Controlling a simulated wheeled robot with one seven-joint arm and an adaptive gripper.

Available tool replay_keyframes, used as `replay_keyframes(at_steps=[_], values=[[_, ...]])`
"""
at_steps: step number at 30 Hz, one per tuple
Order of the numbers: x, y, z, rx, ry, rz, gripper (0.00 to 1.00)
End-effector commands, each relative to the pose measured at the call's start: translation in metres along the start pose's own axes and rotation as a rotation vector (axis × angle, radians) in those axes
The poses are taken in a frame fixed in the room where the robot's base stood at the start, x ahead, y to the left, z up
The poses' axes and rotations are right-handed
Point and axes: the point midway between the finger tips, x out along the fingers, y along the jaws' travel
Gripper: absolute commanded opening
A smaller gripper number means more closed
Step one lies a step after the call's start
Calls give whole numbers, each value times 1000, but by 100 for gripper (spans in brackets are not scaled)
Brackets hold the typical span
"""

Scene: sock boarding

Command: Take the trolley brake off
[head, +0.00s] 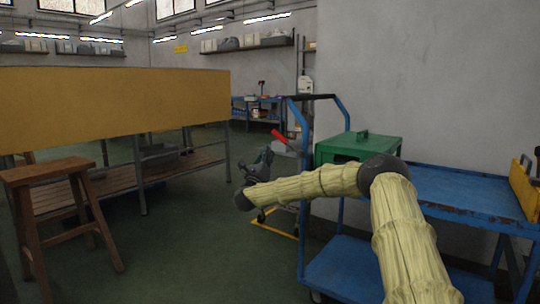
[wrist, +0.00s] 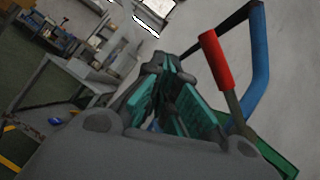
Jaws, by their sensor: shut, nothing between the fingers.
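The blue trolley (head: 338,262) stands at the right, with a blue tube handle frame and a black crossbar (head: 312,97). A lever with a red grip (head: 279,136), which looks like the brake lever, leans up and left beside the handle frame. The grip also shows in the wrist view (wrist: 216,60), on a grey rod that runs down toward the frame. My gripper (head: 268,154) is shut and empty, just below and left of the red grip. In the wrist view its fingertips (wrist: 168,62) are left of the grip, with a visible gap. The lever's lower end is hidden.
A green box (head: 357,146) sits on the trolley's top shelf. A wooden stool (head: 48,174) and a long workbench (head: 100,190) with a yellow panel stand at the left. Yellow floor marking (head: 272,227) lies below my gripper.

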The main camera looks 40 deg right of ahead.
Motion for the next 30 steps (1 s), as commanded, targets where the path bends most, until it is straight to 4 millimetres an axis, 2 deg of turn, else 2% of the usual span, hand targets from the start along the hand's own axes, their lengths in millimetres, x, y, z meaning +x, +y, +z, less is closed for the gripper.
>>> replay_keyframes(at_steps=[8,18,24,30], values=[[-29,13,7,-1,1,1,0],[-74,36,16,-2,1,2,0],[-86,42,17,0,1,0,0],[-88,43,16,0,1,-1,0]])
